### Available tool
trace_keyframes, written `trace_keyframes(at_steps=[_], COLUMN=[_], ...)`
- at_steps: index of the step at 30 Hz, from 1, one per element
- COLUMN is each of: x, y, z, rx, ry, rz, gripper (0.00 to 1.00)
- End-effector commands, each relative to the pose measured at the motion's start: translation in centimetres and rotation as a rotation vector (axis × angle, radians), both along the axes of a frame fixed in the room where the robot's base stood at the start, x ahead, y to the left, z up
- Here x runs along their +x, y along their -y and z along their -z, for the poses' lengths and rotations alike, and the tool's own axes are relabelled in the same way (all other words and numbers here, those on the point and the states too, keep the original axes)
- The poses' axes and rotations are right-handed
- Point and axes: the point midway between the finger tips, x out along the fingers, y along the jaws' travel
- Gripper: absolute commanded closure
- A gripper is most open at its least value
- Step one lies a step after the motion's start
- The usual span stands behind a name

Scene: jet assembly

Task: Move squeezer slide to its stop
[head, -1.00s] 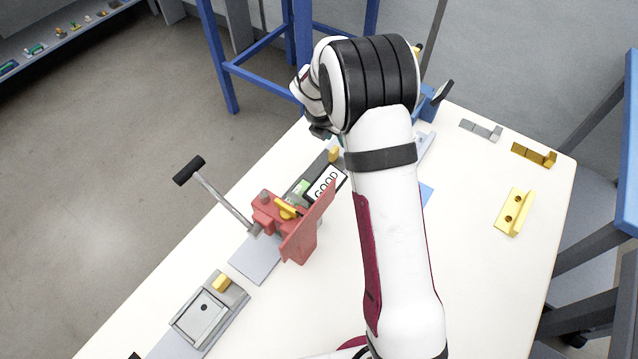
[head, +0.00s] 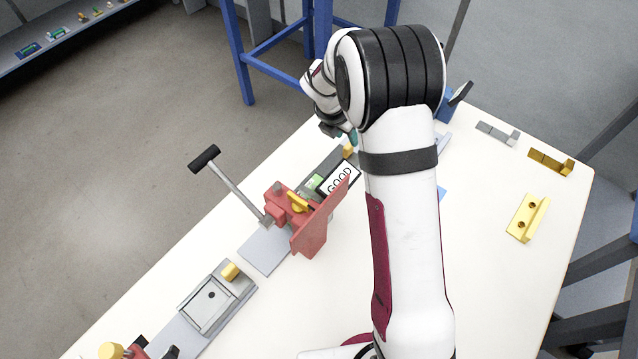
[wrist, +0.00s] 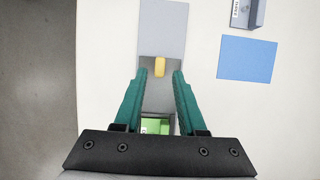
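A yellow peg (head: 348,151) stands on a grey slide track beyond the red fixture, near my gripper. In the wrist view the yellow peg (wrist: 160,66) stands between the tips of my teal gripper fingers (wrist: 160,74), with a gap on each side. My gripper is open and holds nothing. In the head view my arm hides most of the gripper; a bit of teal finger (head: 351,137) shows just above the peg. The red fixture (head: 310,238) has a long lever (head: 235,190) with a black handle and a GOOD label beside it. A green part (wrist: 155,126) shows below the fingers.
A grey tray with a second yellow peg (head: 231,271) lies nearer along the row. A yellow bracket (head: 527,217) and small grey and brass blocks lie on the right. A blue square (wrist: 247,58) lies flat right of the track.

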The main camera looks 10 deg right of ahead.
Motion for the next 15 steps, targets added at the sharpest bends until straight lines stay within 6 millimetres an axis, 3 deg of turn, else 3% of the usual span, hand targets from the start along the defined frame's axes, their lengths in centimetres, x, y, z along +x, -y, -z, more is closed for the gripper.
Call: trace_keyframes(at_steps=[5, 15], x=[-0.4, 0.8], y=[-0.3, 0.9], z=[0.3, 4.4], rx=[-0.001, 0.0], ry=[-0.001, -0.001], rz=[0.0, 0.0], gripper=[0.6, 0.6])
